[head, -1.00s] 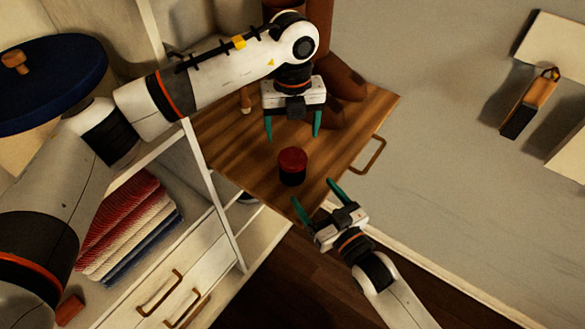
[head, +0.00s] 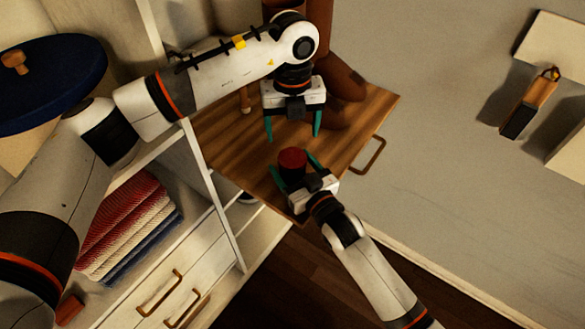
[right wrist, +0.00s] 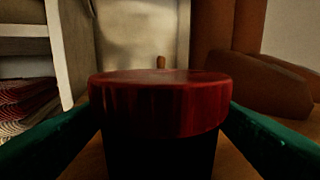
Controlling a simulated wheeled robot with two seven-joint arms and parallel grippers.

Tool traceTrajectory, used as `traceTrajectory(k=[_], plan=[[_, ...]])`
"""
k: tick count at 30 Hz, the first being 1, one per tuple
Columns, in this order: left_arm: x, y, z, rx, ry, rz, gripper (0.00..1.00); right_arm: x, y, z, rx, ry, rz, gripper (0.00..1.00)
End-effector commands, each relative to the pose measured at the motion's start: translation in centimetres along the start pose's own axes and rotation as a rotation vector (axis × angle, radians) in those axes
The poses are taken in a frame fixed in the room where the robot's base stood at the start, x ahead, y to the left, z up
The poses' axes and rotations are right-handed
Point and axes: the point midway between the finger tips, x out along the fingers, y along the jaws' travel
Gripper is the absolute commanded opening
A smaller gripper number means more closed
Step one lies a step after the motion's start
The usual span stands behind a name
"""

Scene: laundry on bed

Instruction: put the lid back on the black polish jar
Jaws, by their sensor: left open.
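The black polish jar (head: 292,176) stands upright on the wooden pull-out board. Its red lid (head: 292,158) sits on its top and looks level; in the right wrist view the lid (right wrist: 160,102) is above the dark jar body (right wrist: 160,155). My right gripper (head: 295,166) has its green fingers on either side of the jar, below the lid, and looks open around it. Whether a finger touches the jar I cannot tell. My left gripper (head: 292,128) is open and empty, pointing down just behind the jar.
Brown boots (head: 342,85) stand at the back of the board (head: 235,150). A small wooden-handled item (head: 245,100) is left of my left gripper. Shelves with folded cloths (head: 130,225) are at the left. A brush (head: 530,103) hangs on the right.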

Motion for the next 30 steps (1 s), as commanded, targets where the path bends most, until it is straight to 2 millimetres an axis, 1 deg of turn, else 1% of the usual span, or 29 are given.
traceTrajectory(k=[1,2,3,13,14,16,19,27,30], plan=[[0.00,0.01,0.00,0.000,0.000,0.000,0.76,-0.02,0.00,-0.01,0.000,0.000,0.000,0.68],[0.00,0.01,0.00,0.000,0.000,0.000,0.76,-0.02,0.00,-0.01,0.000,0.000,0.000,0.63],[0.00,0.01,0.00,0.000,0.000,0.000,0.76,-0.03,0.00,-0.01,0.000,0.000,0.000,0.56],[0.00,0.01,0.00,-0.002,0.000,0.000,0.76,-0.04,-0.01,-0.02,0.000,0.000,0.000,0.02],[0.00,0.01,0.00,-0.006,0.000,0.000,0.76,-0.04,-0.01,-0.02,0.000,0.000,0.000,0.00],[0.00,0.02,0.02,-0.038,0.000,0.001,0.76,-0.04,-0.01,-0.02,0.000,0.000,0.000,0.00],[0.01,0.07,0.05,-0.144,-0.001,0.001,0.76,-0.04,-0.01,-0.03,0.000,0.000,0.000,0.00],[0.01,0.06,0.03,-0.576,-0.001,0.001,0.76,-0.05,-0.02,-0.03,0.000,0.001,0.000,0.00],[0.01,0.02,0.03,-0.691,-0.001,0.000,0.76,-0.05,-0.02,-0.04,0.000,0.001,0.000,0.00]])
